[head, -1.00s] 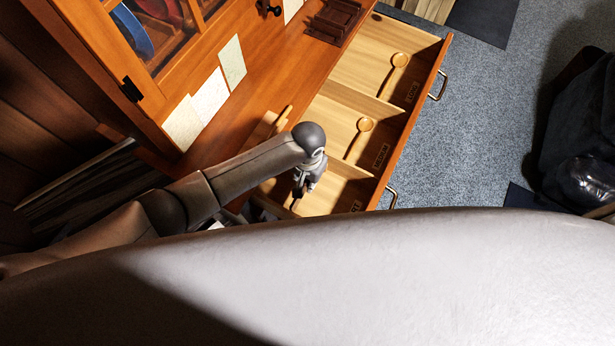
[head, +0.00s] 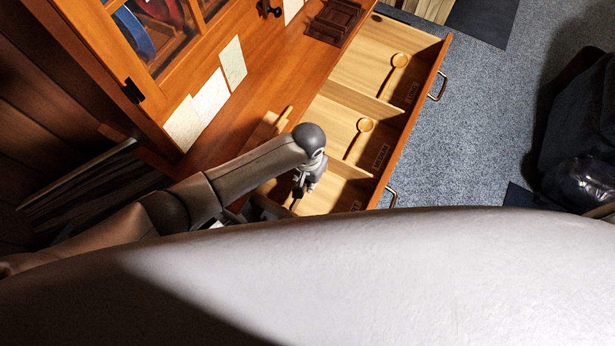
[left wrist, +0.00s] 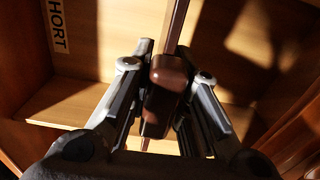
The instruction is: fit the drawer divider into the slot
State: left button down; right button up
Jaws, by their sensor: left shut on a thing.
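The open wooden drawer (head: 413,128) has compartments parted by light wood partitions (head: 362,101). My left gripper (head: 303,188) is over the compartment nearest me. In the left wrist view its fingers (left wrist: 160,98) are closed on a dark brown glossy block with a thin brown strip above and below it. I take this to be the drawer divider (left wrist: 165,78), seen nearly edge-on. In the head view only a small dark part shows under the gripper. A slot is not clearly visible, and whether the divider touches the drawer cannot be told. My right gripper is not in view.
Wooden spoons (head: 359,137) (head: 394,72) lie in the two farther compartments. Small labels mark the compartments; one reads "SHORT" (left wrist: 57,27) in the left wrist view. A dark brown rack (head: 333,20) stands on the cabinet counter (head: 262,92). Carpet lies beyond the drawer front.

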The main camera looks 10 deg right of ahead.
pick_arm(q)
jog(key=shift+p, duration=0.55)
dwell(0.5)
jog(key=shift+f+b, duration=2.1)
jog(key=shift+f, duration=0.95)
jog(key=c, duration=1.3)
grip_release()
jog(key=shift+r, duration=0.1)
notch_tip(320, 180, up, 12)
jog(key=shift+f, duration=0.1)
